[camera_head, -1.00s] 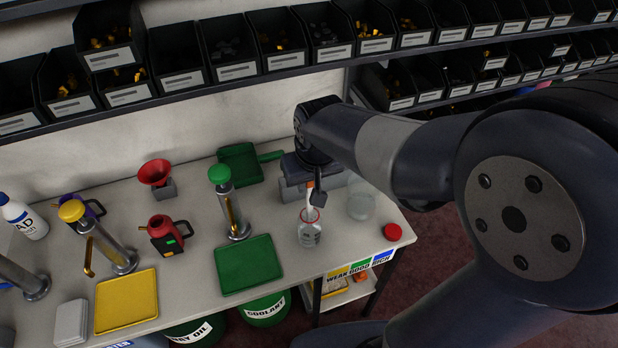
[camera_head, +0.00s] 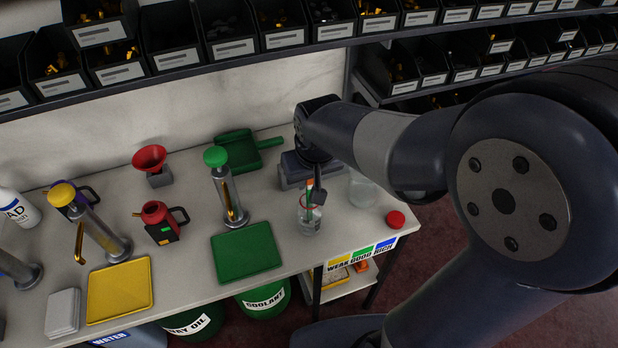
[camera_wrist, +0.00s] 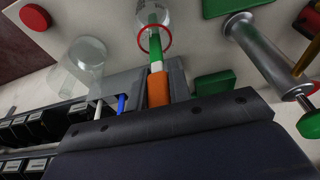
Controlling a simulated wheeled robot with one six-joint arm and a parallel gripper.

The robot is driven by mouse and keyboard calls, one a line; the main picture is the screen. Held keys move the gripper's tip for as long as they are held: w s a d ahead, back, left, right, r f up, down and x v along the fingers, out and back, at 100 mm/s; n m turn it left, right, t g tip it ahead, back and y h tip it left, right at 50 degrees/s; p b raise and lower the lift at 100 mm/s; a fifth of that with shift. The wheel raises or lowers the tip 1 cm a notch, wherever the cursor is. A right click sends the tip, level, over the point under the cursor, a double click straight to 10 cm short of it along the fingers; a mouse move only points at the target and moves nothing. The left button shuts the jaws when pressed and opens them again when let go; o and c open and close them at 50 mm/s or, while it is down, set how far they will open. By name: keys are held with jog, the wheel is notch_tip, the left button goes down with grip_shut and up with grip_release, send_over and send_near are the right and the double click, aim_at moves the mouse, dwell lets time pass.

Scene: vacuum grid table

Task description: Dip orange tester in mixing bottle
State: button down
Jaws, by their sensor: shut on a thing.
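The mixing bottle (camera_head: 311,226) is a clear bottle with a red ring at its neck, upright near the table's front right. It also shows in the wrist view (camera_wrist: 153,17). My gripper (camera_head: 318,178) is above it, its dark fingers in the wrist view (camera_wrist: 160,88) shut on the tester. The orange tester (camera_wrist: 158,90) has an orange handle, a white band and a long green strip. In the wrist view the green strip passes through the red ring into the bottle. In the head view the tester (camera_head: 308,196) stands nearly upright in the neck. How deep its tip is cannot be told.
A clear jar (camera_head: 362,190) and a red cap (camera_head: 395,219) are to the bottle's right. A grey block (camera_head: 292,170) is behind. A green-topped pump (camera_head: 226,185) and green tray (camera_head: 246,250) are left. White and blue sticks (camera_wrist: 121,104) show beside my gripper.

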jog(key=shift+r, duration=0.1)
notch_tip(320, 180, up, 14)
jog(key=p, duration=1.1)
jog(key=shift+r+p, duration=0.2)
jog(key=shift+p, duration=0.2)
jog(key=shift+r, duration=0.1)
dwell(1.9)
notch_tip(320, 180, up, 4)
jog(key=p, duration=0.3)
jog(key=shift+f, duration=0.2)
dwell(0.3)
